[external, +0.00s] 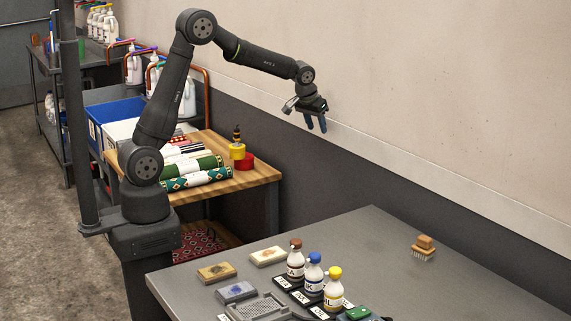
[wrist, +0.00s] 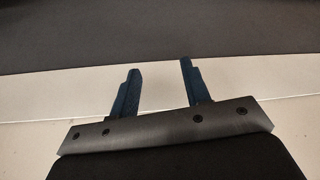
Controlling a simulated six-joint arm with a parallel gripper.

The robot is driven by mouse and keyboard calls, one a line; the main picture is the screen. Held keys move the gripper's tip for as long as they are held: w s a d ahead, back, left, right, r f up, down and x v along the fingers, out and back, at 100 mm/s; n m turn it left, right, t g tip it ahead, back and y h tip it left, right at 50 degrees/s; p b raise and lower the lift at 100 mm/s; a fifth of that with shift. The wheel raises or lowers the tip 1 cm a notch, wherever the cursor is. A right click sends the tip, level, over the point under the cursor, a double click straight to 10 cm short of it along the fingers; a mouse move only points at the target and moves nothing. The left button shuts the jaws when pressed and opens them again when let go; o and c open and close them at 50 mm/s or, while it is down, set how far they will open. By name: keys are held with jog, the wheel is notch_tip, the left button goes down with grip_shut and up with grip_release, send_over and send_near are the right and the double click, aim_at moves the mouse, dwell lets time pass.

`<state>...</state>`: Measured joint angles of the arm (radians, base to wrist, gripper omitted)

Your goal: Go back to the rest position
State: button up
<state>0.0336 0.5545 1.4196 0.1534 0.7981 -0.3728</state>
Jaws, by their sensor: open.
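My gripper (external: 316,124) hangs in the air in front of the wall, high above the grey table and to the right of the wooden bench. Its two blue fingers point down in the external view. In the wrist view my gripper (wrist: 157,84) shows its fingers spread apart with nothing between them. My arm is raised at the shoulder, with the forearm reaching right and slightly down. No object is near the fingers.
The grey table (external: 385,240) bears several bottles (external: 313,277), a brush (external: 424,247), sponge-like blocks (external: 216,272) and a grey tray (external: 262,309). The wall (external: 430,90) stands behind my gripper.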

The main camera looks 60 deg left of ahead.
jog(key=s+d+m+h, duration=0.1)
jog(key=s+d+m, duration=0.1)
jog(key=d, duration=1.1)
jog(key=s+d+m+h, duration=0.1)
jog(key=s+d+m, duration=0.1)
jog(key=d, duration=1.2)
jog(key=shift+d+m, duration=0.3)
jog(key=shift+m, duration=0.5)
